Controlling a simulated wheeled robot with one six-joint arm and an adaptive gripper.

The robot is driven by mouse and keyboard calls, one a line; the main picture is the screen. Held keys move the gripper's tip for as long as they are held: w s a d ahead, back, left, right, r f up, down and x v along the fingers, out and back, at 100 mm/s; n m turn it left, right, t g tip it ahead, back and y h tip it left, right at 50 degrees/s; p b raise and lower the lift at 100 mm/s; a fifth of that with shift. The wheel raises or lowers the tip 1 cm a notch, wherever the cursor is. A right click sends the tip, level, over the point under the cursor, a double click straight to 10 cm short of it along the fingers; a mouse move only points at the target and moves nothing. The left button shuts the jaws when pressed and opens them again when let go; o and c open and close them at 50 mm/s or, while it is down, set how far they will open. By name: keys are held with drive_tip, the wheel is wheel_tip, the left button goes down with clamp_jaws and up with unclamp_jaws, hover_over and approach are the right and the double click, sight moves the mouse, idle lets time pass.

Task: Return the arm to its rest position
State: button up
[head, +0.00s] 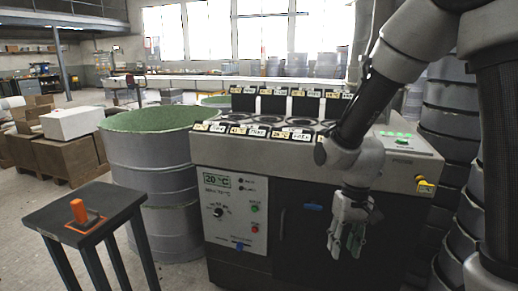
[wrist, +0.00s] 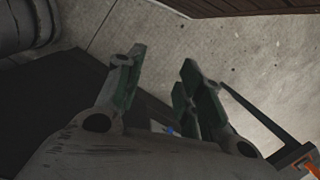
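My arm hangs down at the right in the head view, bent in front of the grey machine. My gripper (head: 346,243) points downward in front of the machine's dark lower door. In the wrist view my gripper (wrist: 158,88) shows two green-padded fingers apart, with nothing between them. It is open and empty. No rest mark or cradle for the arm is visible.
The machine (head: 300,170) with round wells and labels stands close behind my gripper. A small dark stand (head: 95,212) with an orange-handled object (head: 80,212) is at the left. A large green-lined drum (head: 150,160) stands behind it. Dark round stacked shapes (head: 445,130) are at the right.

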drive_tip(key=s+d+r+t, duration=0.2)
drive_tip(key=s+d+r, duration=0.1)
drive_tip(key=d+r, duration=0.2)
drive_tip(key=s+d+r+t, duration=0.2)
drive_tip(key=s+d+r, duration=0.2)
drive_tip(key=r, duration=0.5)
drive_tip(key=s+d+r+m+t, duration=0.1)
drive_tip(key=s+d+r+t, duration=0.1)
drive_tip(key=s+d+r, duration=0.2)
wheel_tip(320, 180, up, 3)
drive_tip(key=shift+d+f+h, duration=0.1)
drive_tip(key=shift+d+h, duration=0.3)
drive_tip(key=shift+d, duration=0.5)
